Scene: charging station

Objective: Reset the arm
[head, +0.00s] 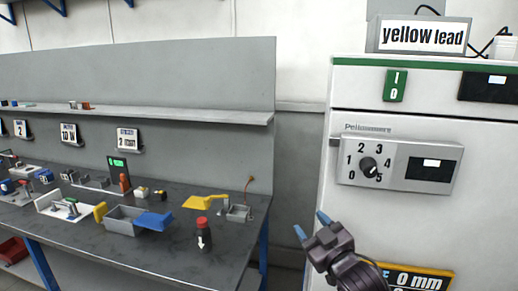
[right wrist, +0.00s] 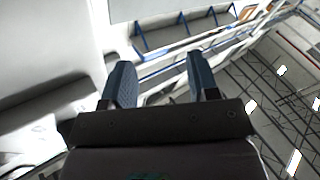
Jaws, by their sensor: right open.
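My right gripper (head: 312,226) is in the lower middle of the head view, raised in front of the gap between the workbench and the white cabinet. Its two blue-tipped fingers are apart with nothing between them. In the right wrist view the two fingers (right wrist: 158,85) also stand apart and empty, with the wall, shelving and ceiling beyond. The right forearm comes up from the bottom edge of the head view. My left gripper is not in the head view.
A dark workbench (head: 150,255) with blue legs carries bins, levers and a red-topped device (head: 203,234). The white cabinet (head: 400,225) at right has a panel with a numbered dial (head: 369,168) and a green switch (head: 394,86). A "yellow lead" sign (head: 425,36) stands on top.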

